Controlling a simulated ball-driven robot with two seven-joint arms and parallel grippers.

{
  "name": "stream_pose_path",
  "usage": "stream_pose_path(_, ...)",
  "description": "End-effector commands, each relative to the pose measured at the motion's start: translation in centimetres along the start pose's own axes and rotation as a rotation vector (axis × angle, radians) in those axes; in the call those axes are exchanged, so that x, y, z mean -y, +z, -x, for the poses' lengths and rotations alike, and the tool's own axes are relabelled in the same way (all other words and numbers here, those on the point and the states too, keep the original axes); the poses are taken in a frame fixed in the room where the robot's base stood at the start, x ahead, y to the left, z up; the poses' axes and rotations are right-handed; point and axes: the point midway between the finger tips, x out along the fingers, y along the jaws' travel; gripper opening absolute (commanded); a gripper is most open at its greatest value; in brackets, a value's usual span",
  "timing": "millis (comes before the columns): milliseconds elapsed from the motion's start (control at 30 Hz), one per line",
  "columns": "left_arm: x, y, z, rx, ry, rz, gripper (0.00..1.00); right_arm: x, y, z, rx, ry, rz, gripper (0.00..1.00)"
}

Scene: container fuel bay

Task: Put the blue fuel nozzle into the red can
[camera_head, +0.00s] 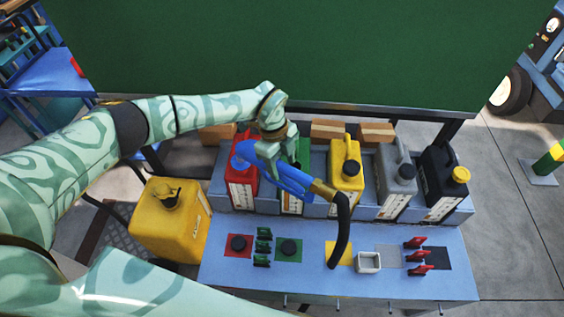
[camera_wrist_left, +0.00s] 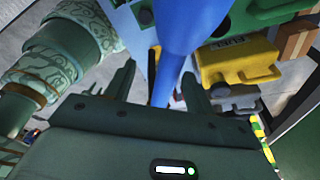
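The blue fuel nozzle (camera_head: 285,178) is tilted above the row of cans, with a brass-coloured collar and a short black hose hanging from its right end. My left gripper (camera_head: 275,140) is around its blue body and holds it up. In the left wrist view the blue nozzle (camera_wrist_left: 187,25) runs between the two fingers of the left gripper (camera_wrist_left: 160,75). The red can (camera_head: 243,190) stands in the rack at the left end, partly behind the nozzle. Its mouth is hidden, so I cannot tell whether the nozzle's front end is in it. My right gripper is out of view.
To the right stand a yellow can (camera_head: 346,170), a grey can (camera_head: 396,178) and a black can (camera_head: 437,180). A green can (camera_head: 303,150) is mostly hidden. A larger yellow canister (camera_head: 170,225) stands left of the blue bench (camera_head: 310,282). The bench carries caps and a small white box (camera_head: 369,262).

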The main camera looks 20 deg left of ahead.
Motion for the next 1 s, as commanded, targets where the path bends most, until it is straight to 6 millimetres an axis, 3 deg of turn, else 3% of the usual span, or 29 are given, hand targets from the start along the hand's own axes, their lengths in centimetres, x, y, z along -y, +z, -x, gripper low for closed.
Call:
stream_pose_path(167,-0.1,0.0,0.3,0.0,0.001,0.0,0.54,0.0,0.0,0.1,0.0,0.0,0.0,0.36)
stream_pose_path(267,0.1,0.0,1.5,0.001,-0.002,0.0,0.54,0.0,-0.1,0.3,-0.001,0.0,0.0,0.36)
stream_pose_path(700,0.1,0.0,12.7,0.001,-0.003,-0.001,0.54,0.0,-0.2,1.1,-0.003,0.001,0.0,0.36)
stream_pose_path(833,0.1,0.1,14.9,0.001,-0.002,0.001,0.54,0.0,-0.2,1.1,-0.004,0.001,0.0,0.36)
stream_pose_path(1000,0.0,0.0,16.2,0.001,0.0,-0.001,0.54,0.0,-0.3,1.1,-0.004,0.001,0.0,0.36)
